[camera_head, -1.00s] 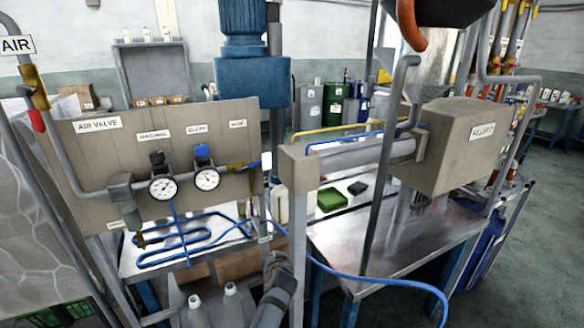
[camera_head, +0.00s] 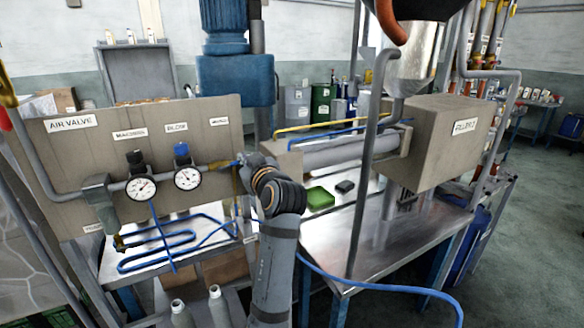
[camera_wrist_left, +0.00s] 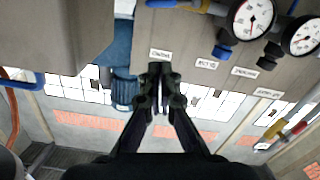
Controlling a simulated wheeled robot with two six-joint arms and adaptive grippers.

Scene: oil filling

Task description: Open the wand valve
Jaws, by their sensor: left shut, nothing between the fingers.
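The brass wand valve (camera_head: 221,164) sits at the right end of the grey pipe on the beige panel, and a bit of blue shows at its right end. In the left wrist view the brass body and its blue part (camera_wrist_left: 185,5) show at the top edge, cut off. In the head view my left wrist stands just right of the valve and hides the fingers. Contact with the valve cannot be told. My right gripper is not in view.
The panel (camera_head: 75,160) carries two gauges (camera_head: 187,178) and dark and blue knobs (camera_head: 181,150) left of the valve. A blue hose (camera_head: 400,288) loops below right. The filler box (camera_head: 440,145) and steel table (camera_head: 325,245) stand at the right.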

